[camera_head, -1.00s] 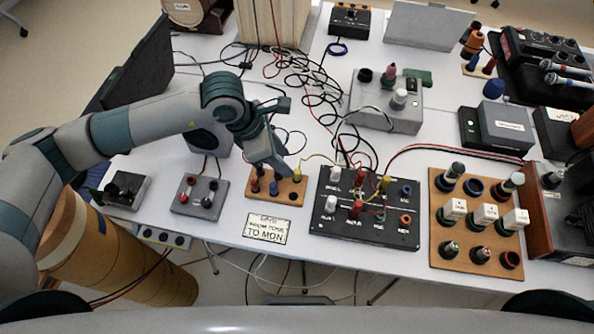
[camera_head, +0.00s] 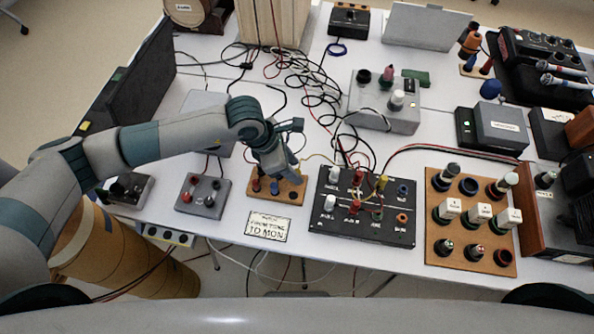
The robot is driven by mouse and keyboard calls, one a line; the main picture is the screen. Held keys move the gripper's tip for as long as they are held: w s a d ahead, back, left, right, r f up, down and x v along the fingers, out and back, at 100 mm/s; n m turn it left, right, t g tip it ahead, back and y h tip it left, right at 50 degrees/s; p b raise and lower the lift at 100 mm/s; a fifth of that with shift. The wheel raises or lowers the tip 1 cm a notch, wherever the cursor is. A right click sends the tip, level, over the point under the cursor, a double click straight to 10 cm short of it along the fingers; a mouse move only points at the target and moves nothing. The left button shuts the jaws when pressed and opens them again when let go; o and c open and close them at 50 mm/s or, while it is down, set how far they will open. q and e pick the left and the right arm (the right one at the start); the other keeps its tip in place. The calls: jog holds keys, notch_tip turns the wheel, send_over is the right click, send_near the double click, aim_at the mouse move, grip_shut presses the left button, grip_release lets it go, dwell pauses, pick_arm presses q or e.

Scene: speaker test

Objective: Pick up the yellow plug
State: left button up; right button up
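My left gripper (camera_head: 285,176) points down over the back right part of the small wooden board (camera_head: 289,199). It hides most or all of the yellow plug at the board's right side; whether the fingers touch it or are closed around it cannot be seen. A thin yellow wire runs from beside the fingers to the black panel (camera_head: 340,237). Another yellow plug (camera_head: 383,183) stands in that panel's back row. A blue plug (camera_head: 275,188) and a red plug (camera_head: 256,186) stand on the board, left of the fingers. My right gripper does not show.
A printed card (camera_head: 268,227) lies in front of the board, near the table edge. A grey box (camera_head: 203,198) stands left of it. Loose black and red cables lie behind the panel. A wooden board (camera_head: 471,261) with several plugs and labelled blocks stands at the right.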

pick_arm(q)
jog(key=shift+x, duration=1.35)
jog(key=shift+c, duration=0.2)
grip_shut()
